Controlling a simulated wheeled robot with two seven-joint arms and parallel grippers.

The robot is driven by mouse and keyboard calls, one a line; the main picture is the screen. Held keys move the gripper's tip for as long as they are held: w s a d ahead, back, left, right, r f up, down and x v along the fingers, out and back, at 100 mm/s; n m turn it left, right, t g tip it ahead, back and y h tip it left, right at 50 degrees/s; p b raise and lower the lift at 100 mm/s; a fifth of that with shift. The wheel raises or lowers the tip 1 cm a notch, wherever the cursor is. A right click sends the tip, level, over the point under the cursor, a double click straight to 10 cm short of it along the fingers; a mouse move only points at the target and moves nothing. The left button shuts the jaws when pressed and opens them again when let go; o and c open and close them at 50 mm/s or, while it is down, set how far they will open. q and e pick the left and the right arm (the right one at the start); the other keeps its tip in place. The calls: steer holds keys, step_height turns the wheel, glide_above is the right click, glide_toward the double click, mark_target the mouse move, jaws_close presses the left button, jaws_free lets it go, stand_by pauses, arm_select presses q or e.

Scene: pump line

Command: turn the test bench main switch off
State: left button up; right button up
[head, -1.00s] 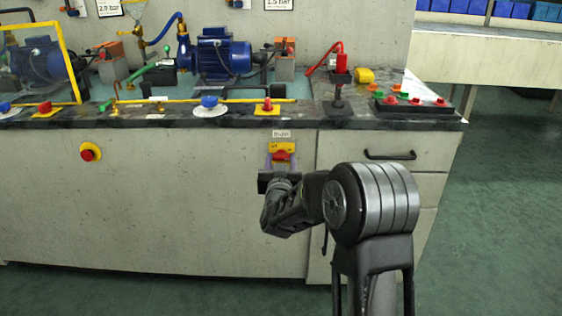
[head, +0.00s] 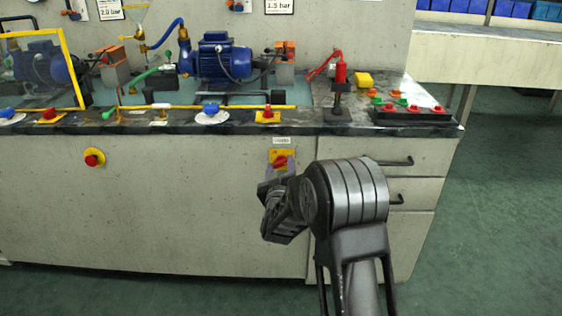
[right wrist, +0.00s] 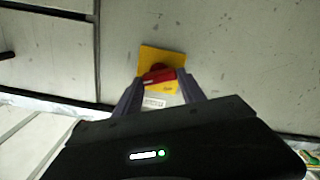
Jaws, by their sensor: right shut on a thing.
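The main switch (head: 280,159) is a red rotary handle on a yellow plate, set in the front panel of the bench under a small label (head: 281,140). The handle stands at a slant in the head view. My right gripper (head: 279,168) is at the switch, its fingers on either side of the handle and shut on it. In the right wrist view the red handle (right wrist: 158,75) sits between the fingertips, in front of the yellow plate (right wrist: 165,58). Part of the handle's lower side is hidden by the gripper. My left gripper is not in view.
A red button on a yellow round (head: 93,158) is on the panel further left. Drawers with black handles (head: 389,162) are right of the switch, partly behind my right arm. The bench top holds a blue pump (head: 222,60), valves and a black button box (head: 412,114).

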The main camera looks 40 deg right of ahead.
steer(key=n+p, duration=0.2)
steer(key=n, duration=0.1)
steer(key=shift+a+r+n+p, duration=0.1)
steer(key=shift+a+n+p, duration=0.05)
steer(key=shift+n+p, duration=0.2)
steer(key=n+p, duration=0.2)
steer(key=n, duration=0.1)
steer(key=shift+w+n, duration=0.1)
steer(key=shift+n, duration=0.25)
steer(key=n+p, duration=0.1)
steer(key=n, duration=0.1)
steer(key=shift+n+p, duration=0.3)
steer(key=shift+p, duration=0.1)
steer(key=shift+f+n+p, duration=0.25)
steer(key=shift+n+p, duration=0.4)
steer(key=shift+n, duration=0.85)
steer(key=o, duration=1.4)
steer(key=shift+c, duration=0.2)
